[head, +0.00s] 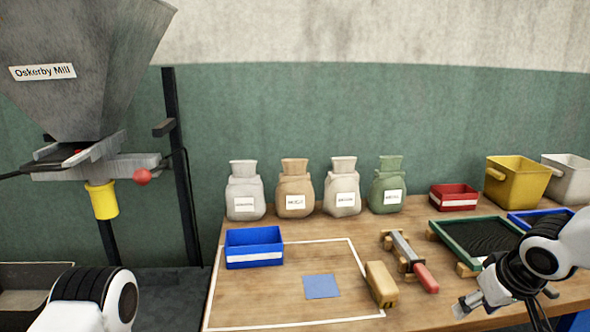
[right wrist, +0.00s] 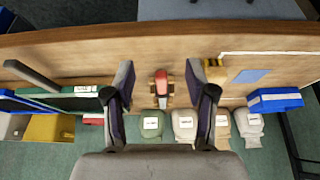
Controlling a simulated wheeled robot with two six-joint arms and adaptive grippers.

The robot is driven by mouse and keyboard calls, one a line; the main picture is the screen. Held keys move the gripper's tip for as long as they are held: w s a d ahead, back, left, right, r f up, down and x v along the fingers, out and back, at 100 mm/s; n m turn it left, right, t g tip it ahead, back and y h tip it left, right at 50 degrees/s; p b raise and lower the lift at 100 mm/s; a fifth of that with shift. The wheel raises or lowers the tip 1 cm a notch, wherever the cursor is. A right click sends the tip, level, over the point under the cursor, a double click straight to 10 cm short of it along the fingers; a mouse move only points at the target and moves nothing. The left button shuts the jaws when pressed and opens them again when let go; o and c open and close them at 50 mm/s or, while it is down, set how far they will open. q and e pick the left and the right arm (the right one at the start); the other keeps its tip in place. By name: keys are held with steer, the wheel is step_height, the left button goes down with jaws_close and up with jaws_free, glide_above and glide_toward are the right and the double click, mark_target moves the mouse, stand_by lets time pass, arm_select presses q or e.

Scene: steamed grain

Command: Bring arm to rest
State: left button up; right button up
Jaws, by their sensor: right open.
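My right gripper (head: 466,306) is over the right part of the wooden table in the head view, at the front. It is open. In the right wrist view its two fingers (right wrist: 163,92) stand wide apart with nothing between them. The red-handled tool (right wrist: 162,80) shows between the fingers, but farther off on the table. My left arm shows only as a white and black link at the lower left of the head view. Its gripper is out of view.
The table bears several sacks (head: 294,190), a blue bin (head: 254,258), a blue square (head: 321,286), a tan block (head: 381,284), the red-handled tool (head: 425,278), a green-framed tray (head: 440,234), a red bin (head: 453,205) and a yellow bin (head: 517,185). The mill (head: 85,70) stands left.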

steer(key=s+a+f+g+p, duration=0.2)
steer(key=s+f+g+p, duration=0.1)
steer(key=s+f, duration=0.4)
steer(key=s+a+f+g+p, duration=0.25)
steer(key=s+f+g, duration=0.2)
steer(key=f, duration=0.55)
steer(key=s+a+f+m+g+p, duration=0.1)
steer(key=s+a+f+p, duration=0.2)
steer(key=s, duration=0.6)
steer(key=s+a+f+p, duration=0.25)
steer(key=s+f, duration=0.25)
steer(key=s, duration=0.4)
arm_select(q)
step_height(320, 180, up, 10)
steer(key=b, duration=0.1)
steer(key=shift+w+r, duration=0.15)
steer(key=shift+w, duration=0.1)
arm_select(e)
steer(key=w+t, duration=0.1)
steer(key=w+d+t, duration=0.1)
steer(key=w, duration=0.1)
steer(key=w+f+t, duration=0.1)
steer(key=w, duration=0.1)
steer(key=shift+d+t, duration=0.15)
steer(key=shift+t, duration=0.1)
